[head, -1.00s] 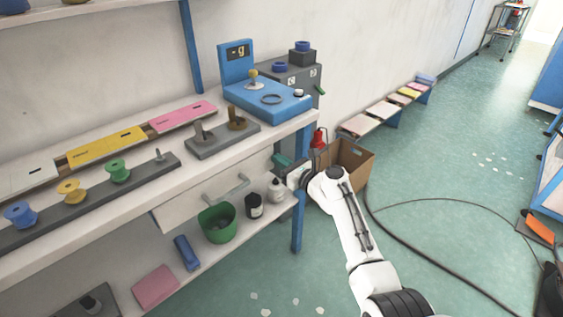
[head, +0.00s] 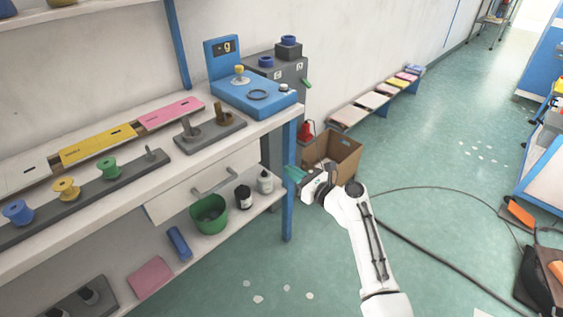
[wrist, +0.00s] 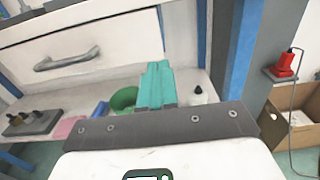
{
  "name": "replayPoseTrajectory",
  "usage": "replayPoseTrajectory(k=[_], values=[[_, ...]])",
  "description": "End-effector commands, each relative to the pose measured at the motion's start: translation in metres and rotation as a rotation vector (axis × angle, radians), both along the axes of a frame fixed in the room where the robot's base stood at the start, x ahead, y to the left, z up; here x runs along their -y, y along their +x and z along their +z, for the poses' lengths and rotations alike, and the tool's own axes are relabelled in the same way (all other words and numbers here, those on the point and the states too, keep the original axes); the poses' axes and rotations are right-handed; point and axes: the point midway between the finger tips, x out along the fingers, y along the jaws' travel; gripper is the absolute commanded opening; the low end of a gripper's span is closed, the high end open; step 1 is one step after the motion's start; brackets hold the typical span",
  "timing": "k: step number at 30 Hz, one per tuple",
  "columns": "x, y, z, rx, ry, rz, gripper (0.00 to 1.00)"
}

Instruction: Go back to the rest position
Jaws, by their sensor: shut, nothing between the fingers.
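My gripper (head: 295,174) is at the end of my white arm, to the right of the workbench (head: 255,132) and beside its blue front leg. In the wrist view its teal fingers (wrist: 155,86) are together and hold nothing. They point toward the bench's lower shelf and the closed drawer (wrist: 85,50). The fingers look clear of the bench, but in the head view they overlap the leg's edge, so the exact gap cannot be told.
A cardboard box (head: 345,152) stands on the floor just behind my gripper. A green bucket (head: 211,224) and bottles (head: 243,197) stand on the lower shelf. A black cable (head: 430,254) crosses the floor at right. The floor between is open.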

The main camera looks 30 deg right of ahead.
Motion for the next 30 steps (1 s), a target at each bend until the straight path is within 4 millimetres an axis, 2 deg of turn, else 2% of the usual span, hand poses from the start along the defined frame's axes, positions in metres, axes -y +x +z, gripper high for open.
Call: replayPoseTrajectory(k=[4, 13, 17, 20, 23, 27, 29, 30], values=[[0.005, -0.018, 0.000, -0.001, 0.000, -0.002, 0.00], [0.006, -0.025, -0.001, -0.001, -0.003, 0.001, 0.00], [-0.011, -0.039, -0.009, -0.014, -0.142, 0.056, 0.00], [-0.042, -0.068, -0.026, -0.033, -0.414, 0.177, 0.00], [-0.075, -0.116, -0.048, -0.040, -0.785, 0.370, 0.00], [-0.104, -0.196, -0.073, -0.015, -1.286, 0.701, 0.00], [-0.109, -0.232, -0.078, 0.007, -1.476, 0.859, 0.00], [-0.110, -0.256, -0.080, 0.025, -1.594, 0.970, 0.00]])
